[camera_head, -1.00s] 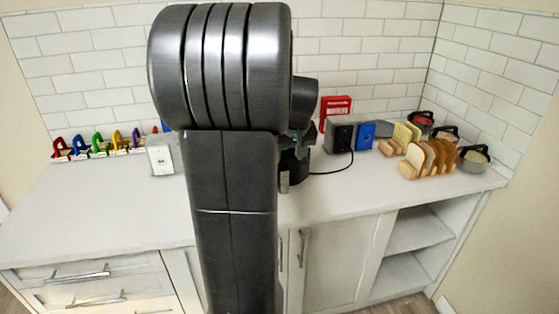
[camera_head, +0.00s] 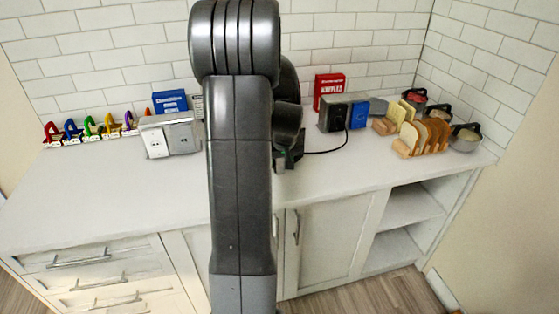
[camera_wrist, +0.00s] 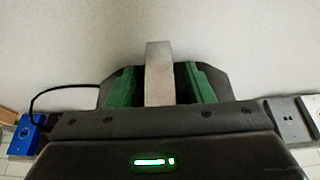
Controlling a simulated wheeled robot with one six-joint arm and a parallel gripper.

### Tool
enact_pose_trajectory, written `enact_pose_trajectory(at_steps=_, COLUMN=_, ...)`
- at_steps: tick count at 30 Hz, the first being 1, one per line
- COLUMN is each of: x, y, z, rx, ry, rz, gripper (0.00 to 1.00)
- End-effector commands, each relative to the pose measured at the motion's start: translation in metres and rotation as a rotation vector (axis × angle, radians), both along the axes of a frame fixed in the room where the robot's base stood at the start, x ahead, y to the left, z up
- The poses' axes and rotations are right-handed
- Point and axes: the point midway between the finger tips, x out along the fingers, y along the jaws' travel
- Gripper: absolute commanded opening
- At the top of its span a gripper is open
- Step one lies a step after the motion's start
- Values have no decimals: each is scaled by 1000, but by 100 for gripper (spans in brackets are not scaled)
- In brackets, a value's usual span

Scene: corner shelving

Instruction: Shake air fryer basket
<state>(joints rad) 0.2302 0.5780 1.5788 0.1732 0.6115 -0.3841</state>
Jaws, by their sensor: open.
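My gripper (camera_wrist: 160,88) is open, with a green-padded finger on each side of a plain grey bar. The grey bar (camera_wrist: 159,72) stands between the fingers with a gap on the right side and looks like a handle. I cannot tell whether it belongs to the air fryer basket, as my gripper's dark body hides what is below. In the head view my gripper (camera_head: 289,155) is low over the counter, mostly behind my arm. No air fryer shows clearly there; my arm covers that part of the counter.
The counter (camera_head: 110,195) is clear at left front. A grey toaster-like box (camera_head: 334,115) with a cord and a blue box (camera_head: 355,114) stand right of my arm, with a bread rack (camera_head: 425,135) and pots (camera_head: 466,138) beyond. Outlet boxes (camera_head: 168,135) stand at left.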

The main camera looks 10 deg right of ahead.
Motion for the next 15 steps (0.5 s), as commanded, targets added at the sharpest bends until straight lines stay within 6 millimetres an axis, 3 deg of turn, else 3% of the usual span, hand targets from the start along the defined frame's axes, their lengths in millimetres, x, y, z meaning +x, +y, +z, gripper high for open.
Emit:
enact_pose_trajectory(at_steps=11, x=2, y=0, z=-5, rx=0, ry=-1, rz=0, gripper=47)
enact_pose_trajectory(at_steps=15, x=2, y=0, z=-5, rx=0, ry=-1, rz=0, gripper=24)
